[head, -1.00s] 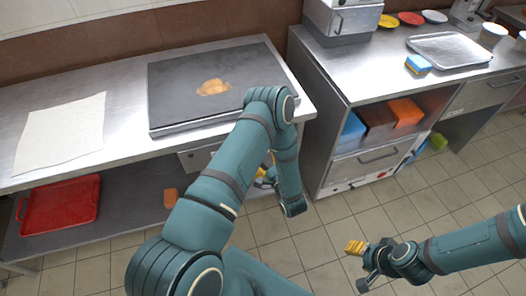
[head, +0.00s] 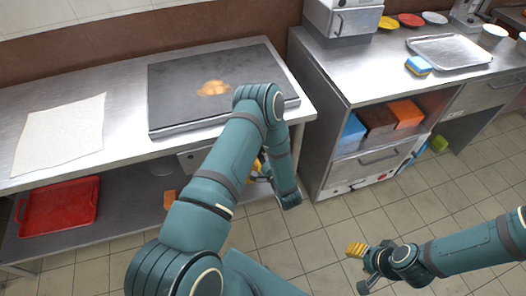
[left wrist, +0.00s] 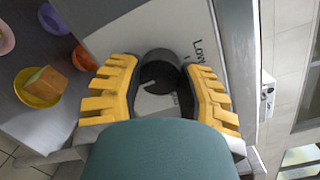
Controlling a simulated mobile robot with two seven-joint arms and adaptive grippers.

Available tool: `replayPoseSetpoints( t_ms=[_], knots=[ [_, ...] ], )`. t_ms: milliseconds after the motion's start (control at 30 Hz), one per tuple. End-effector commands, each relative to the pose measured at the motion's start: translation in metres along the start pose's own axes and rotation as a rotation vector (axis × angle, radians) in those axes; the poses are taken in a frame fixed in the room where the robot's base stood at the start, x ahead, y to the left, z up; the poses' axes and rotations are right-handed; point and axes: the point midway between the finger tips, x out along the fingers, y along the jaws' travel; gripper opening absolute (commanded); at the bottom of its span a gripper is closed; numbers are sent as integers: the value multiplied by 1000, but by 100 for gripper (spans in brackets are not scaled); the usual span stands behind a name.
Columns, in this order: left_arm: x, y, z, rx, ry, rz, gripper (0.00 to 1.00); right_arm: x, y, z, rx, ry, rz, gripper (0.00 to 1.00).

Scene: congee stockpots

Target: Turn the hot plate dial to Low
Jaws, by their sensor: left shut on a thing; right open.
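The hot plate (head: 180,85) is a dark flat griddle on the steel counter, with a yellow-brown food patch (head: 213,88) on it. Its dial (left wrist: 158,66) is a black round knob with a white pointer mark on a pale panel in the left wrist view. The word Low (left wrist: 199,51) is printed at its upper right, and the pointer mark faces away from it. My left gripper (left wrist: 162,90) has its yellow fingers shut on the dial's two sides. In the head view my left arm mostly hides it. My right gripper (head: 359,264) is open and empty above the floor.
A red tray (head: 58,208) lies on the shelf under the counter, and a white cloth (head: 60,135) lies on top. The right-hand cabinet (head: 360,160) stands close to my left arm. The left wrist view shows several coloured bowls (left wrist: 38,88). The floor around my right gripper is clear.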

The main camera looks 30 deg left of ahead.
Motion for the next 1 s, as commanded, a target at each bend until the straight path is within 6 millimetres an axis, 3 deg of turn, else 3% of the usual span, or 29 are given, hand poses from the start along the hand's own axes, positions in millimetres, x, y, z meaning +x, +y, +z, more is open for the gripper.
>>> replayPoseSetpoints(
  t_ms=[367, 1000],
  knots=[
    [0, -3, 0, -130, 9, 7, 3, -5, -2, 0, 0, -2, 0, 47],
    [0, -4, 1, -711, 49, 63, 3, -10, -4, 1, 1, -6, 0, 47]
  ],
)
